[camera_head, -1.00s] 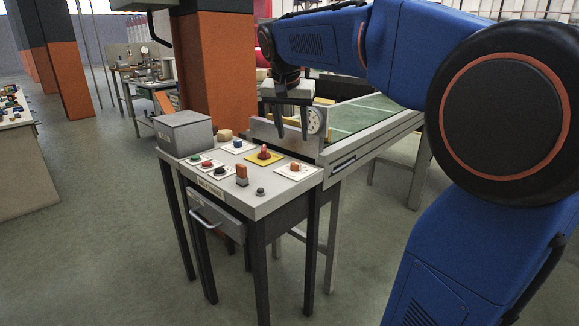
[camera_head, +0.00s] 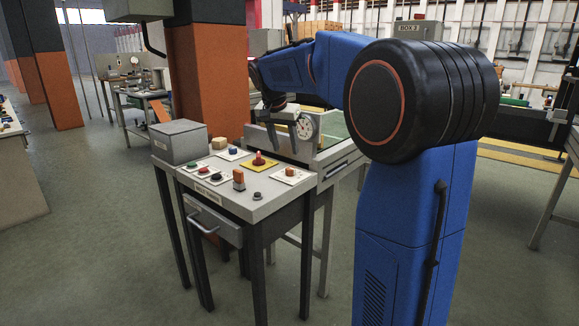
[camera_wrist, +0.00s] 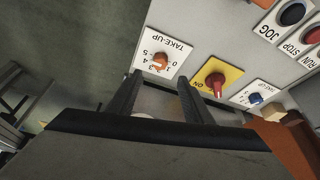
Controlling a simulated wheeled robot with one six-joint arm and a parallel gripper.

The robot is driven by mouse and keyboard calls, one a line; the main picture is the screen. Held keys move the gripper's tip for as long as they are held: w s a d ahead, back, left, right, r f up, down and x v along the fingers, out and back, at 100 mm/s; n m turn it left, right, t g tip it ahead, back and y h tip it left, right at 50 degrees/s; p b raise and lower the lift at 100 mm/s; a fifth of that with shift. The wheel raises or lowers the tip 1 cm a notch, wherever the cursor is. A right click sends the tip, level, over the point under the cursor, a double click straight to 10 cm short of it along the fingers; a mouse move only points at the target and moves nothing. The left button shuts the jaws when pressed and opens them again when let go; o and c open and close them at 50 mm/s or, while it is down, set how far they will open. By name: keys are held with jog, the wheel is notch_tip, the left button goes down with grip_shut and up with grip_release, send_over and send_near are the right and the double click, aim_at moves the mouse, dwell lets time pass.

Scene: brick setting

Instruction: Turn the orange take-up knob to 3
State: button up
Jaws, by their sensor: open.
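The orange take-up knob (camera_head: 290,172) sits on a white plate at the right end of the console top. In the wrist view the knob (camera_wrist: 160,60) stands on its plate marked TAKE-UP, with a number scale round it; I cannot read surely which number it points to. My gripper (camera_head: 282,137) is open and empty, above the back of the console in the head view. In the wrist view the fingertips (camera_wrist: 160,80) lie either side of the knob's line of sight, apart from it. The finger gap looks wider than the knob.
A red knob on a yellow plate (camera_head: 260,164) is next to the take-up plate. A blue knob (camera_head: 233,150), an orange-topped block (camera_head: 239,178), a small dark button (camera_head: 257,196) and a grey box (camera_head: 181,141) also stand on the console. A dial gauge (camera_head: 306,126) is close behind the gripper.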

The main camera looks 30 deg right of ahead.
aim_at(290, 168)
jog(key=x, duration=0.9)
jog(key=shift+f, duration=0.2)
jog(key=shift+c, duration=0.3)
jog(key=c, duration=1)
